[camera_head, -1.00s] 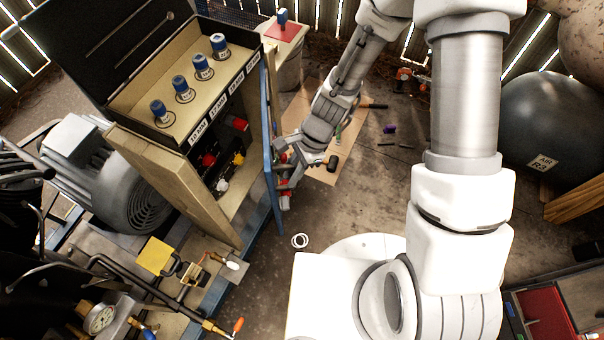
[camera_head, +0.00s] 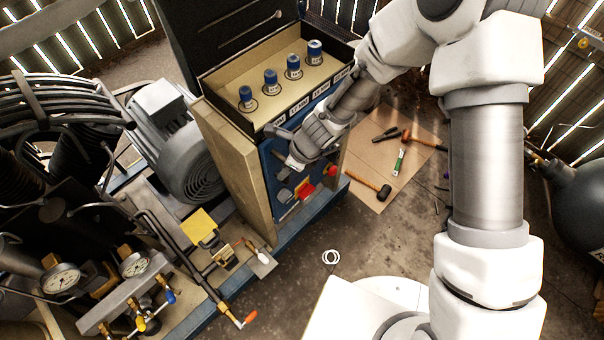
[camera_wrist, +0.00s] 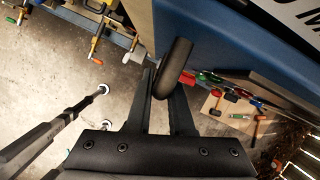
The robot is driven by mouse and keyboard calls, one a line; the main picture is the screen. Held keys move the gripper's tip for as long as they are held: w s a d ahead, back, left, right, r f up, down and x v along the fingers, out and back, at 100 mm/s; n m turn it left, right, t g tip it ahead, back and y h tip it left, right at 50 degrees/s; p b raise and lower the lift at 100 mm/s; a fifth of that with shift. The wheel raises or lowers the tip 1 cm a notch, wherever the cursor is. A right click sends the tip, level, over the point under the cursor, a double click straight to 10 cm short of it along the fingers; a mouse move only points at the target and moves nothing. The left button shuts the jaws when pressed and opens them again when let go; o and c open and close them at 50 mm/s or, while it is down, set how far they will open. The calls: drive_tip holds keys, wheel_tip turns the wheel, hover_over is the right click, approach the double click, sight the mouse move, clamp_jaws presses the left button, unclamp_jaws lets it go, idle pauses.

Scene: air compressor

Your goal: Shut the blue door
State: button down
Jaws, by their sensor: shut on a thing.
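The blue door (camera_head: 285,212) covers the front of the beige cabinet (camera_head: 228,160); I cannot tell whether it sits fully flush. Red and grey switch parts (camera_head: 308,189) show on its outer face. In the wrist view the blue door (camera_wrist: 225,45) fills the upper right. My gripper (camera_wrist: 160,88) is shut on the black door handle (camera_wrist: 177,62), which stands out from the door. In the head view my gripper (camera_head: 290,162) is at the upper part of the door and hides some of it.
A compressor motor (camera_head: 180,145) and gauges (camera_head: 62,278) stand left of the cabinet. A board with hand tools (camera_head: 375,160) lies on the floor to the right. A white ring (camera_head: 331,257) lies on open floor in front. A dark tank (camera_head: 575,205) is at far right.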

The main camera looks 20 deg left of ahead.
drive_tip(key=shift+w+a+m, duration=0.15)
drive_tip(key=shift+a+m, duration=0.15)
drive_tip(key=shift+a, duration=0.5)
drive_tip(key=shift+r, duration=0.1)
drive_tip(key=c, duration=0.8)
unclamp_jaws()
drive_tip(key=shift+a, duration=0.15)
drive_tip(key=p+v, duration=0.4)
drive_tip(key=v, duration=1.3)
drive_tip(key=shift+r+p, duration=0.15)
drive_tip(key=shift+p, duration=0.2)
